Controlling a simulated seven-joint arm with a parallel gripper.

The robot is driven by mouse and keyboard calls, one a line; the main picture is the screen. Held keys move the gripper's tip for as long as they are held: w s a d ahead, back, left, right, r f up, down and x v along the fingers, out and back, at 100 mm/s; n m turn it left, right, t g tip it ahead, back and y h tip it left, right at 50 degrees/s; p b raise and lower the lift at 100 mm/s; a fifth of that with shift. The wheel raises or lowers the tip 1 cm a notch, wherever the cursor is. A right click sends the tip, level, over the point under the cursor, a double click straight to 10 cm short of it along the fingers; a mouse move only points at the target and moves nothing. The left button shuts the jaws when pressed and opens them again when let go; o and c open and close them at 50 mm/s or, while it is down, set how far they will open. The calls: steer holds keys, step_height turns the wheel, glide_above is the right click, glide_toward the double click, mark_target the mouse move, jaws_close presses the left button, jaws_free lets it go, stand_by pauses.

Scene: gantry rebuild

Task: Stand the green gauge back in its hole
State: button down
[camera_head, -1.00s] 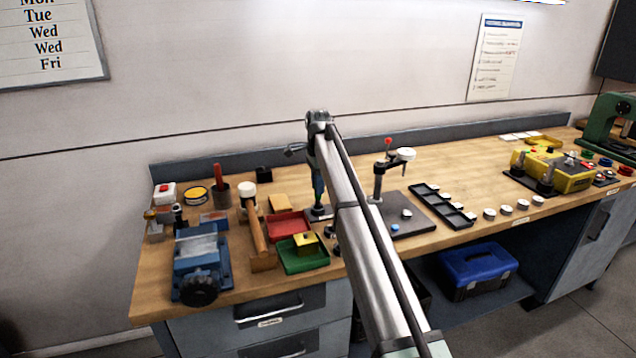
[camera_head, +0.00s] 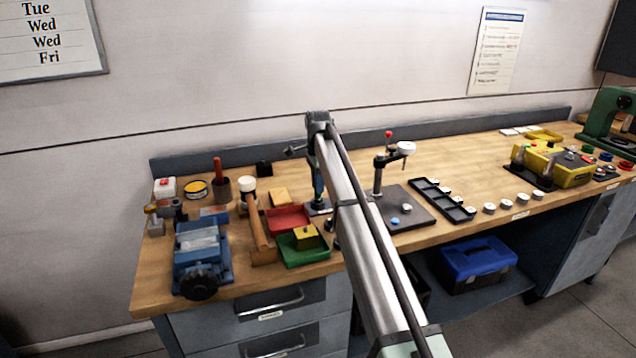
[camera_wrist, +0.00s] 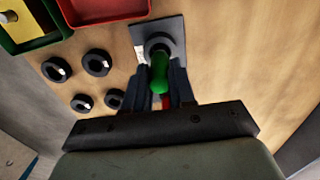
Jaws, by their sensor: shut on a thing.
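The green gauge (camera_wrist: 160,72) is between the fingers of my gripper (camera_wrist: 162,88) in the wrist view. My gripper is shut on it. The gauge's far end is at the dark round collar (camera_wrist: 160,46) on a grey square plate (camera_wrist: 175,27). I cannot tell how deep it sits in the hole or whether it is exactly upright. In the head view my gripper (camera_head: 318,200) points down over the plate, beside the red tray. My arm hides much of that spot, and I cannot make out the gauge there.
Several black rings (camera_wrist: 97,62) lie left of the plate. The red tray (camera_head: 284,218) and green tray (camera_head: 290,255) are close on the left. A gauge stand (camera_head: 378,175) on a dark base is to the right. Bare wood lies right of the plate in the wrist view.

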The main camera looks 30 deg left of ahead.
steer(key=c, duration=0.9)
jaws_free()
steer(key=shift+o, duration=0.2)
step_height(320, 180, up, 14)
stand_by(0.3)
